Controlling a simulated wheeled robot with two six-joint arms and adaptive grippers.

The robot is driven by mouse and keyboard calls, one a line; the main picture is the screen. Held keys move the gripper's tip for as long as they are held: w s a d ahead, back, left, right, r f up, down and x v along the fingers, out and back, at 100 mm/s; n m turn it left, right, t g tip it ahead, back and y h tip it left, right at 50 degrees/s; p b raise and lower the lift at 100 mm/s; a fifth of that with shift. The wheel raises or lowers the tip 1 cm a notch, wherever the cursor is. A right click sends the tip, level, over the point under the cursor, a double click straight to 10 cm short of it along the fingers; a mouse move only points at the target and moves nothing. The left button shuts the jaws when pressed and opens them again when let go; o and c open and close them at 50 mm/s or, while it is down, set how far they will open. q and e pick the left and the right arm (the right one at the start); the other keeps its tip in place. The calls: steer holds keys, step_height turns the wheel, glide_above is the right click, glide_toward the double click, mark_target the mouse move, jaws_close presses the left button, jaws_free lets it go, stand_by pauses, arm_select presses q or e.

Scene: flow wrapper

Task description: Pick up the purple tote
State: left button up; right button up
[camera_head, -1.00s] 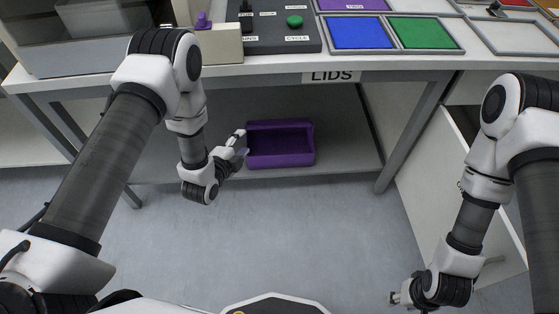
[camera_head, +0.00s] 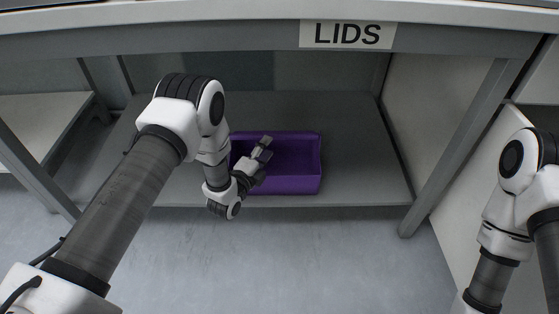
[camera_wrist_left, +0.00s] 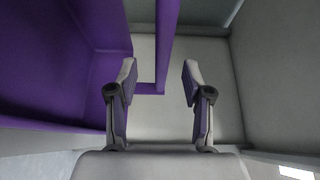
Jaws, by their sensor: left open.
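The purple tote (camera_head: 295,186) is an open, empty-looking box on the grey lower shelf under the table. My left gripper (camera_head: 263,148) is at the tote's left part in the head view and covers some of it. In the left wrist view the open left gripper (camera_wrist_left: 158,80) has one finger over the tote's inside and the other beyond its wall. The tote's wall (camera_wrist_left: 167,45) runs between the two fingers there. I cannot tell how deep the fingers reach or whether they touch it. My right gripper is out of view.
The lower shelf (camera_head: 365,160) is bare on the right of the tote. The tabletop edge with a LIDS label (camera_head: 347,35) hangs above it. Grey table legs (camera_head: 465,150) stand at both sides. A white cabinet side is at the right.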

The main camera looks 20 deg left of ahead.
mark_target(274, 134)
arm_select(q)
steer(key=b+x, duration=0.4)
steer(key=x, duration=0.1)
steer(key=shift+w+a, duration=0.1)
steer(key=shift+w, duration=0.1)
steer(key=shift+w+r, duration=0.1)
steer(key=shift+w, duration=0.15)
steer(key=shift+r, duration=0.1)
jaws_close()
steer(key=shift+r, duration=0.1)
